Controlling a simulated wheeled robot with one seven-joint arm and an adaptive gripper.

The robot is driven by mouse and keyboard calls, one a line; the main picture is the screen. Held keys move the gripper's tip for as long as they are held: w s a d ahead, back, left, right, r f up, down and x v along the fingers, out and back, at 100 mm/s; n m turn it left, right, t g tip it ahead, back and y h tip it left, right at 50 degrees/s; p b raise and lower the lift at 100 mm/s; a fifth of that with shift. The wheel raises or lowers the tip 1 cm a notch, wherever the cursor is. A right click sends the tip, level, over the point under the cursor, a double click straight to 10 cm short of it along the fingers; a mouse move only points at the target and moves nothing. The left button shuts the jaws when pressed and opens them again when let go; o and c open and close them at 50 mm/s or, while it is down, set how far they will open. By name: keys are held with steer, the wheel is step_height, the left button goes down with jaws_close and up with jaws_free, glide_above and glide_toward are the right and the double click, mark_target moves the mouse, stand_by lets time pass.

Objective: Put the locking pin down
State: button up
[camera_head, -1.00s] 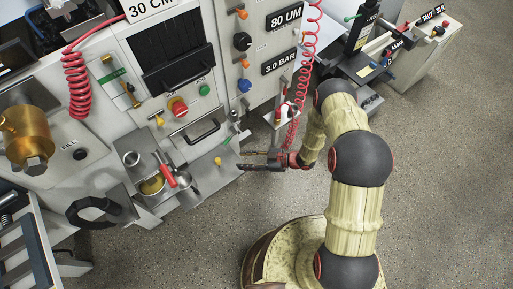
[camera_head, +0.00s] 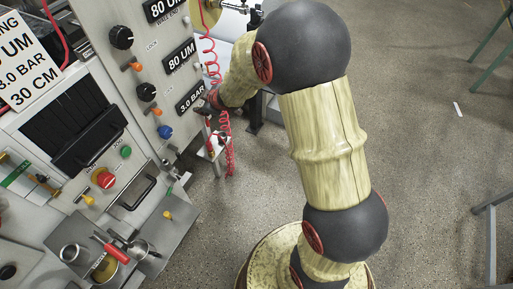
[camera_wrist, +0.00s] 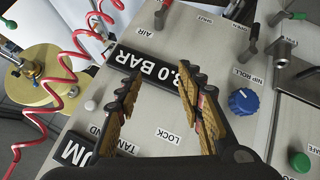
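My gripper (camera_wrist: 150,88) is open in the wrist view, its two fingers well apart. Nothing is held between them; the grey panel with the "3.0 BAR" display (camera_wrist: 146,68) shows behind the gap. In the head view my gripper (camera_head: 208,104) is small and dark, close to the same panel by the red coiled hose. I cannot identify the locking pin for certain. A small yellow-headed piece (camera_head: 167,214) stands on the grey shelf (camera_head: 160,236) at lower left. A similar yellow piece (camera_head: 88,200) is on the machine front.
A blue nip roll knob (camera_wrist: 243,101) and a green button (camera_wrist: 299,161) stick out of the panel. The red coiled hose (camera_wrist: 64,77) hangs beside my gripper. A red-handled tool (camera_head: 112,247) lies by metal cups on the shelf.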

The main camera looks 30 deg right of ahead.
steer(key=s+d+r+m+g+h, duration=0.1)
steer(key=s+d+r+m+h, duration=0.15)
steer(key=s+r, duration=0.55)
steer(key=s+d+r+m+h, duration=0.1)
steer(key=s+d+r+m, duration=0.2)
steer(key=s+r, duration=0.55)
steer(key=s+a+r+m+g+y, duration=0.1)
steer(key=s+a, duration=0.1)
steer(key=s, duration=0.9)
steer(key=s+a+r+m+g+y, duration=0.1)
steer(key=s+a+m, duration=0.1)
steer(key=s, duration=0.9)
steer(key=shift+s+a+r+g, duration=0.4)
steer(key=shift+a, duration=0.3)
steer(key=shift+m, duration=0.25)
